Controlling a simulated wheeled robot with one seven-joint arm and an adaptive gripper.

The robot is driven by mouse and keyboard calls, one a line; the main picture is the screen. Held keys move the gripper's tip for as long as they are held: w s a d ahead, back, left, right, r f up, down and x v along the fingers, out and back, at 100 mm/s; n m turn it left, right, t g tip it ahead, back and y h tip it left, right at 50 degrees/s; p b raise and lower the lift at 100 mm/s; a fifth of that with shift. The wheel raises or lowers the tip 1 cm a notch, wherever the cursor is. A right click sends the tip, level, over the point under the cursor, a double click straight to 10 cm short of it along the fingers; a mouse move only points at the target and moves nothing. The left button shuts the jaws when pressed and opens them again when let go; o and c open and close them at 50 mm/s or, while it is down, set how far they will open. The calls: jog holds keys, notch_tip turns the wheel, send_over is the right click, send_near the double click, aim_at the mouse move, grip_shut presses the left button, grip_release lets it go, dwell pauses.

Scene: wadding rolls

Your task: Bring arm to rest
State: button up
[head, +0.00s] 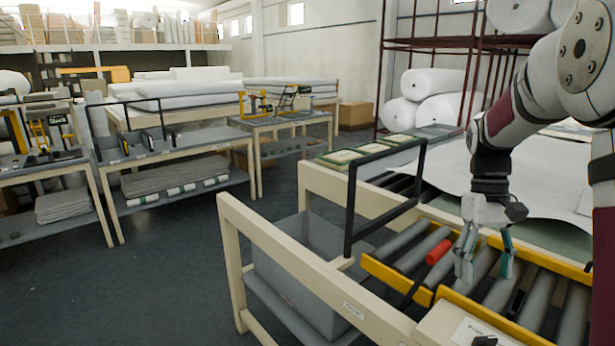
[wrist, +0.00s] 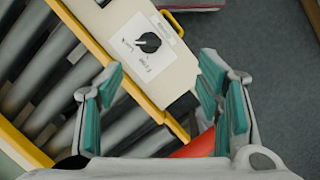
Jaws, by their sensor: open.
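My gripper (head: 485,268) hangs fingers-down above the roller conveyor (head: 540,300) at the right of the head view. Its fingers are spread, with nothing held between them. The wrist view shows the teal-padded fingers of my gripper (wrist: 160,85) apart, with the conveyor's yellow rail (wrist: 95,45) and a pale panel (wrist: 180,100) behind them. A red cylinder (head: 440,252) lies on the rollers just left of the fingers. A red-orange surface (wrist: 200,146) shows low in the wrist view, partly hidden by the right finger.
A black upright frame (head: 350,200) stands at the conveyor's left end. White sheet material (head: 440,170) covers the table behind. A labelled panel (head: 475,328) with a black knob (wrist: 148,42) is at the near side. The floor (head: 170,290) at left is clear.

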jog(key=s+a+r+t, duration=0.4)
jog(key=s+a+r, duration=0.4)
jog(key=a, duration=0.1)
jog(key=s+a+t, duration=0.2)
jog(key=s+a, duration=0.1)
jog(key=s, duration=0.3)
jog(key=s+a+f+t, duration=0.1)
jog(key=s+a+t, duration=0.1)
jog(key=s+a, duration=0.2)
jog(key=shift+s+a+f+n, duration=0.15)
jog(key=shift+s+f+n, duration=0.15)
jog(key=shift+s, duration=0.8)
jog(key=shift+r, duration=0.1)
